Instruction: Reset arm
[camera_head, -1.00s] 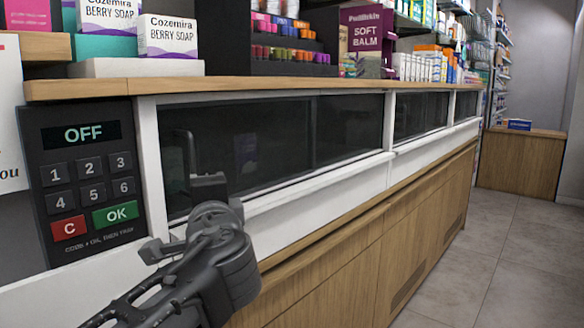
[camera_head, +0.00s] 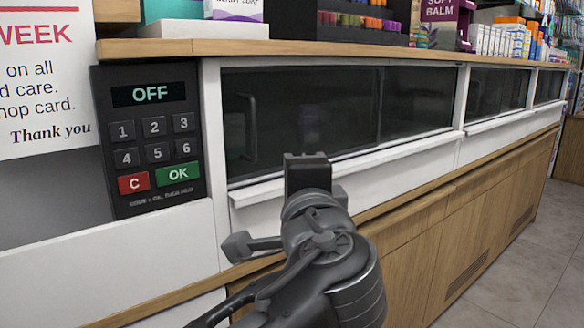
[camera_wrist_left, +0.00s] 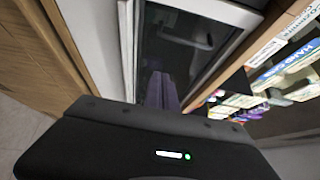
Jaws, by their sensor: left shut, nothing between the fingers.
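My left gripper (camera_head: 307,172) is in the middle of the head view, in front of the white-framed dark glass front of the counter. It is shut, with nothing seen held in it, and its arm comes up from the bottom edge. A gap to the glass seems to remain, but its size is hard to judge. In the left wrist view the dark gripper housing (camera_wrist_left: 150,145) fills the bottom, with a small green light on it. My right gripper is in neither view.
A black keypad (camera_head: 152,140) reading OFF stands left of the gripper. Dark glass panels (camera_head: 420,100) run right below a wooden counter top (camera_head: 330,48) holding boxed goods. Wooden cabinet fronts (camera_head: 450,230) lie below. Floor (camera_head: 510,270) at the lower right is clear.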

